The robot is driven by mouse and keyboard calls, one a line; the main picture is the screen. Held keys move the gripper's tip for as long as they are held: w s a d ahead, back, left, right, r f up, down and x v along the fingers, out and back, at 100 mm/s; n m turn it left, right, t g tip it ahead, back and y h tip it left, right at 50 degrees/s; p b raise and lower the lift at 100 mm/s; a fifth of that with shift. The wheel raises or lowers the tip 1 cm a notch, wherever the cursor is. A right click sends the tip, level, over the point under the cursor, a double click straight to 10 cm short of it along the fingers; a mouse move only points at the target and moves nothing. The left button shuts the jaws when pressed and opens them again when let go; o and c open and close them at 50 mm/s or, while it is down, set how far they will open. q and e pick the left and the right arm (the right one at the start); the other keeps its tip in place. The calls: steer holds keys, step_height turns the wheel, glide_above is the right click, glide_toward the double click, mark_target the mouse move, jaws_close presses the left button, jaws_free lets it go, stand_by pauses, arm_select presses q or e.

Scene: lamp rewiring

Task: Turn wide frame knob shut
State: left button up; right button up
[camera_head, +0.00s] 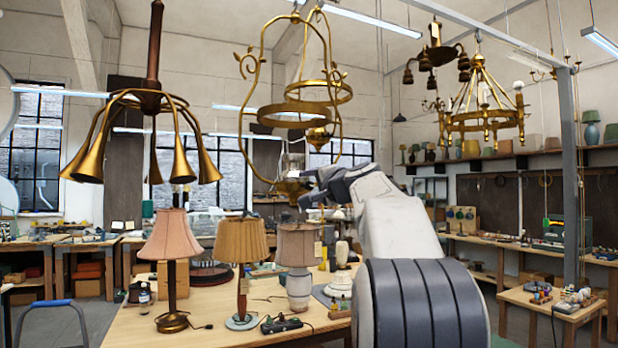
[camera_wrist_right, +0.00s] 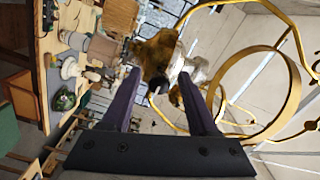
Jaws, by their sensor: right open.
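The wide brass hanging frame (camera_head: 248,100) hangs in the middle of the head view. A brass oil font (camera_head: 288,187) with a pale part above it sits at its bottom. In the right wrist view the font (camera_wrist_right: 157,50) is just beyond my fingertips, and a small dark knob (camera_wrist_right: 157,86) projects from it toward me. My right gripper (camera_head: 308,196) reaches up to the font from the right. In its wrist view the right gripper (camera_wrist_right: 162,92) is open, its two fingers on either side of the knob; I cannot tell if either touches it. My left gripper is not in view.
A brass horn chandelier (camera_head: 150,100) hangs at left and a ringed chandelier (camera_head: 485,115) at right. Below is a wooden table (camera_head: 235,335) with a pink-shaded lamp (camera_head: 172,235), a tan-shaded lamp (camera_head: 240,243) and a grey-shaded lamp (camera_head: 298,246). The frame's ring (camera_wrist_right: 258,130) curves close beside my right fingers.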

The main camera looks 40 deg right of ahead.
steer(key=shift+w+d, duration=0.1)
steer(key=shift+w, duration=0.3)
jaws_close()
